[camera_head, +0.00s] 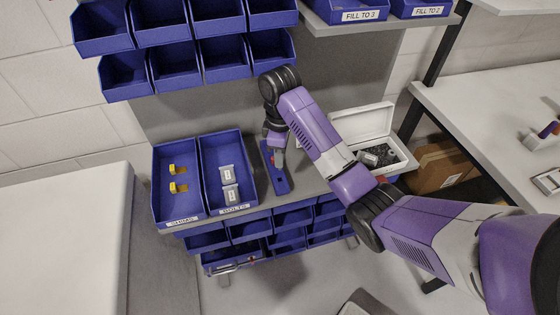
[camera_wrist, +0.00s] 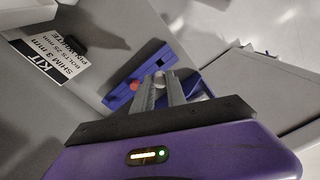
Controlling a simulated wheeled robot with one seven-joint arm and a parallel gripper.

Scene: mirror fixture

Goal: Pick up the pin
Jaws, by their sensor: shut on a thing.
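My gripper (camera_wrist: 160,88) is shut on a small white pin (camera_wrist: 158,76), whose rounded light end shows between the fingertips in the wrist view. The pin is over or at the blue fixture plate (camera_wrist: 118,98); I cannot tell whether it is clear of the plate. A red-orange round piece (camera_wrist: 134,86) sits on the plate beside the fingers. In the head view my gripper (camera_head: 278,147) points down over the blue plate (camera_head: 281,185) on the grey bench, and the pin cannot be made out.
A label (camera_wrist: 50,58) reading "KIT", with shim, bolts and white pin, lies beside the plate. A blue bin (camera_head: 160,205) with yellow shims and another (camera_head: 207,205) with bolt packs stand left. An open white box (camera_head: 365,122) stands right. Blue bins (camera_head: 122,82) hang above.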

